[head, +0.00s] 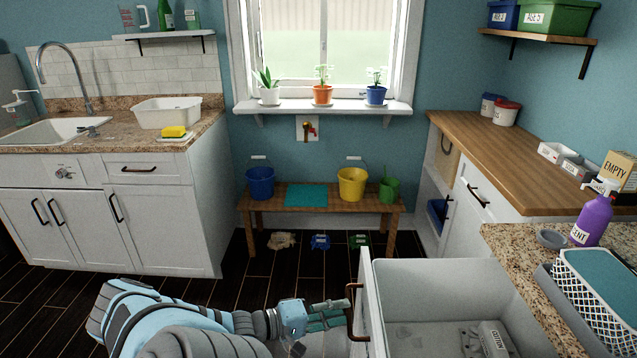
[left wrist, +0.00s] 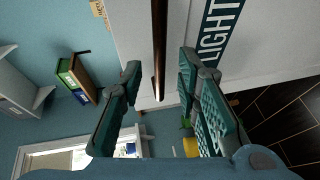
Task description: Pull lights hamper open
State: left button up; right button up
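The lights hamper (head: 450,272) is a white pull-out bin at the lower right of the head view. It stands open, with its inside showing. Its front panel bears a dark label reading "LIGHT" (left wrist: 218,35) in the left wrist view. A dark bronze bar handle (head: 353,312) is on the front. My left gripper (head: 335,316) is at that handle. In the left wrist view the handle (left wrist: 158,45) lies between its two green fingers (left wrist: 160,65), with a visible gap on each side. The gripper is open. My right gripper is not in view.
A granite counter (head: 500,238) with a purple spray bottle (head: 592,218) and a white basket (head: 590,310) is to the right. A bench (head: 320,207) with buckets stands at the back. Dark floor lies clear left of the hamper.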

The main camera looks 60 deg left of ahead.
pick_arm(q)
jog(key=v, duration=0.8)
jog(key=shift+s, duration=0.15)
